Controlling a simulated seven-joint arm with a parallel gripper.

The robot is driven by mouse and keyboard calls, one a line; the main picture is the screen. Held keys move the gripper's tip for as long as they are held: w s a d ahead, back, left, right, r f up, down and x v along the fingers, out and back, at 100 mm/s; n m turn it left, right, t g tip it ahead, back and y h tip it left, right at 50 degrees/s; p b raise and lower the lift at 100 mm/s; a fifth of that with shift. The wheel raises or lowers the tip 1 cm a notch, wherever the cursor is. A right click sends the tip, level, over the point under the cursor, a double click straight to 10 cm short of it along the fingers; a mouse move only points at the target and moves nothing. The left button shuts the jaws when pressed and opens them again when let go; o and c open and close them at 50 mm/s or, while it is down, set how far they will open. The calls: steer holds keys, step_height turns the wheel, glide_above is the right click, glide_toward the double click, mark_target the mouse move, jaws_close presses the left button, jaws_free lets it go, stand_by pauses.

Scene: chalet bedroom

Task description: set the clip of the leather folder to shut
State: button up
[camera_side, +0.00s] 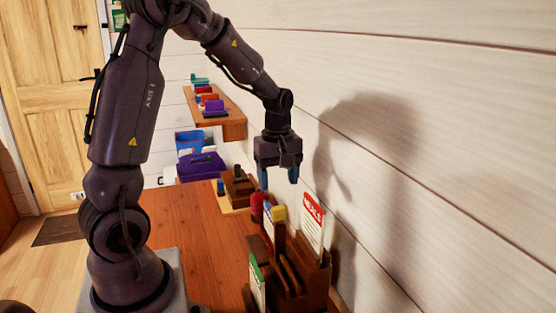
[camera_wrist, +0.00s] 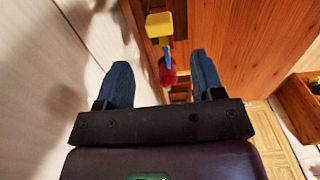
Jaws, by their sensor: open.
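My gripper (camera_side: 279,177) is open and empty, pointing down above the far part of the desk near the white wall. In the wrist view its two blue fingers (camera_wrist: 160,62) stand wide apart. I cannot pick out the leather folder or its clip for certain. Brown upright pieces (camera_side: 290,272) stand in a dark brown holder (camera_side: 316,290) in front of the gripper. A smaller brown object (camera_side: 240,190) with a dark top lies behind it. Neither shows a clear clip.
A red-headed card (camera_side: 312,220) stands in the holder by the wall. A yellow-topped blue item (camera_side: 278,214) and a red object (camera_side: 257,205) stand below the gripper. A purple case (camera_side: 200,166) lies farther back. The wooden desk's left part (camera_side: 200,225) is clear.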

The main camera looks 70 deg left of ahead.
mark_target(278, 206)
step_height(278, 206, up, 5)
stand_by(0.7)
steer(key=s+d+r+m+t, duration=0.2)
steer(key=s+d+m, duration=0.3)
steer(key=d+m, duration=0.3)
steer(key=s+d+r+m+t, duration=0.3)
steer(key=s+d+r+m, duration=0.2)
steer(key=d+m, duration=0.4)
steer(key=shift+s+d+r+m+t, duration=0.2)
steer(key=shift+s+r+m+t, duration=0.1)
steer(key=shift+s+m, duration=0.2)
stand_by(1.8)
